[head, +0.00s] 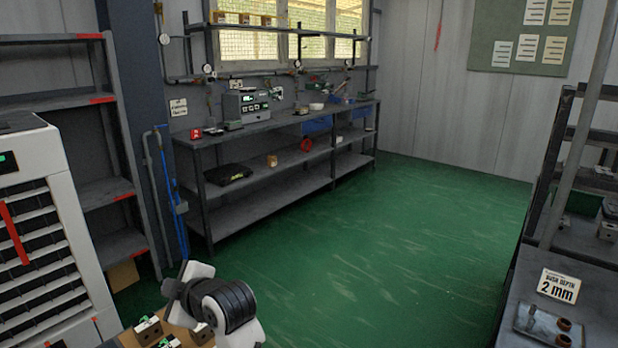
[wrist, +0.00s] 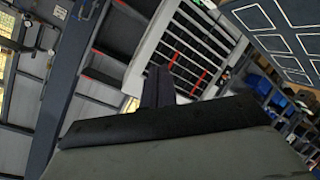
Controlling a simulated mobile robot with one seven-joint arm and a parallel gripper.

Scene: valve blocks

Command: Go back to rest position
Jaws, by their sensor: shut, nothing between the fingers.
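My gripper (wrist: 159,72) shows in the wrist view, its two dark fingers together with nothing between them. It points at the white cabinet with dark slots (wrist: 205,40), and no object touches the fingers. In the head view, part of my white and black arm is at the bottom left, and I cannot make out the fingers there. Several valve blocks (head: 149,327) with green marks sit on a light brown surface beside my arm, partly cut off by the frame's bottom edge.
The white slotted cabinet (head: 50,230) stands at the left, by grey shelving (head: 62,103). A long workbench (head: 270,125) runs along the back wall. A dark table at right holds a "2 mm" sign (head: 558,286) and a small tray (head: 525,318). Green floor (head: 400,240) between is clear.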

